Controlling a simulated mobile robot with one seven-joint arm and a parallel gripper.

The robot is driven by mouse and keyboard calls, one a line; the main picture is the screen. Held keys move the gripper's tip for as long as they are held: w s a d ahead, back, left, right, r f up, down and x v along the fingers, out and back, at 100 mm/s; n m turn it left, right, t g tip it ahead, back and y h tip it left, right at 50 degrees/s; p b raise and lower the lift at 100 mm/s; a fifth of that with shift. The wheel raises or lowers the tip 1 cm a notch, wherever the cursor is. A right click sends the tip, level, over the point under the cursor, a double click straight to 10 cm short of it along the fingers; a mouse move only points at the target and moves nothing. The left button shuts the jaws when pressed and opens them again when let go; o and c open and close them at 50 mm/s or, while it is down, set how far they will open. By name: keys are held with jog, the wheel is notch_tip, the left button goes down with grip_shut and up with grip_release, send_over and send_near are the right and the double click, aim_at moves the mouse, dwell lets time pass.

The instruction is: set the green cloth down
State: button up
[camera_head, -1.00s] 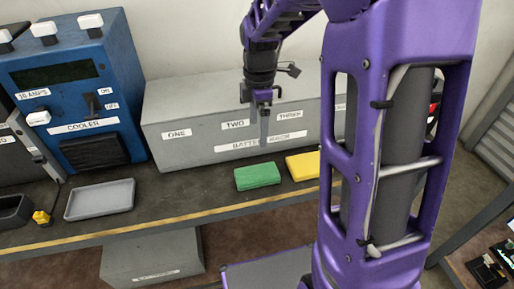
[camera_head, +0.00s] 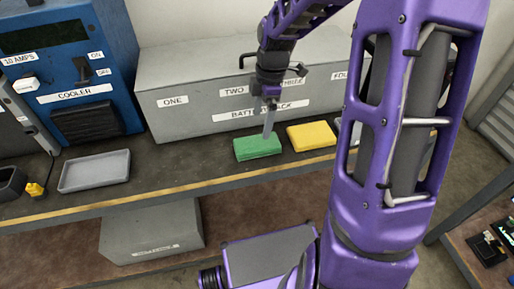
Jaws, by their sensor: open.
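The green cloth (camera_head: 257,147) is a folded, flat block lying on the dark bench top, in front of the grey battery rack. My gripper (camera_head: 268,136) points down with its fingertips just above or at the far right part of the cloth. It is open. From this view I cannot tell whether the fingertips touch the cloth. A yellow cloth (camera_head: 311,135) lies on the bench just right of the green one, with a small gap between them.
The grey battery rack box (camera_head: 190,103) stands behind the cloths. A blue cooler unit (camera_head: 75,70) stands at the back left. A shallow grey tray (camera_head: 95,171) lies on the bench (camera_head: 190,174) at left, with clear bench between it and the green cloth. A grey box (camera_head: 150,232) sits below.

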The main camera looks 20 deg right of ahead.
aim_at(257, 143)
jog(key=f, duration=0.2)
jog(key=a+f+b, duration=0.1)
jog(key=f, duration=0.5)
jog(key=shift+s+a+b, duration=0.1)
jog(key=shift+a+b, duration=0.05)
jog(key=shift+b, duration=0.2)
jog(key=shift+r, duration=0.1)
